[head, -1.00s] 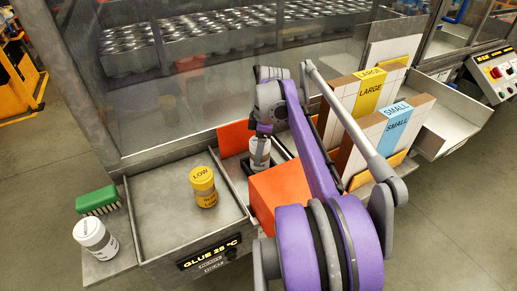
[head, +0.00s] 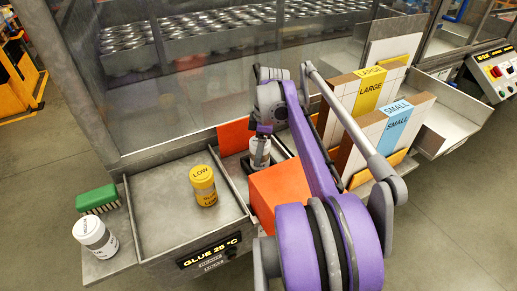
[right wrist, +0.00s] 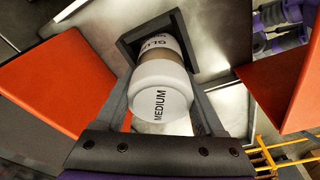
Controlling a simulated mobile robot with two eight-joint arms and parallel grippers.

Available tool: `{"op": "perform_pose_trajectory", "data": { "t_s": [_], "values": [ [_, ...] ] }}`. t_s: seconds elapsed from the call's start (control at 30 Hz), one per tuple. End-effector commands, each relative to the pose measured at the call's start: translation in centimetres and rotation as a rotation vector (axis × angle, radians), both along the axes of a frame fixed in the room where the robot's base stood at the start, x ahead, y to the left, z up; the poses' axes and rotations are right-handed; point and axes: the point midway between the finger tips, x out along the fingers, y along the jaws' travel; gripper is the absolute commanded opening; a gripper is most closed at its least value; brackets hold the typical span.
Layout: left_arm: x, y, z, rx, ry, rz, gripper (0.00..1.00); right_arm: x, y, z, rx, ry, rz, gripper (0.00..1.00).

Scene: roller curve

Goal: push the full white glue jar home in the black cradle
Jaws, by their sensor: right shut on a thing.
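A white-lidded glue jar (head: 260,155) is held by my right gripper (head: 263,131) between the orange panels. In the right wrist view the jar (right wrist: 162,92) has MEDIUM on its lid and part of GLUE on its side. The fingers of the gripper (right wrist: 165,115) are shut on it, one on each side. The black cradle (right wrist: 127,46) frames the far end of the jar; how deep the jar sits in it is hidden. Another white-lidded jar (head: 95,237) stands upright at the far left. My left gripper is not in view.
A yellow jar marked LOW (head: 203,186) stands in the grey glue tray (head: 160,235). A green brush (head: 97,199) lies left of it. An orange block (head: 277,192) is close in front of the held jar. LARGE and SMALL boxes (head: 393,125) stand to the right.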

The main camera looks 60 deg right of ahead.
Motion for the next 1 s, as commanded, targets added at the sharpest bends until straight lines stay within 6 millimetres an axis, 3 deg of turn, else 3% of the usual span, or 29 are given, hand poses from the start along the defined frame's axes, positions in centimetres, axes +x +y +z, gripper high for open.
{"op": "perform_pose_trajectory", "data": {
  "t_s": [0.9,0.93,1.0],
  "values": [
    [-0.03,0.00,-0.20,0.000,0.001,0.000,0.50,0.02,0.00,-0.56,0.000,0.000,0.000,0.03],
    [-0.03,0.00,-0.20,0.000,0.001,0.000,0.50,0.01,-0.01,-0.57,0.000,0.000,0.000,0.76],
    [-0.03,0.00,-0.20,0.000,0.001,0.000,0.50,0.01,-0.01,-0.57,0.000,0.000,0.000,0.89]
  ]
}}
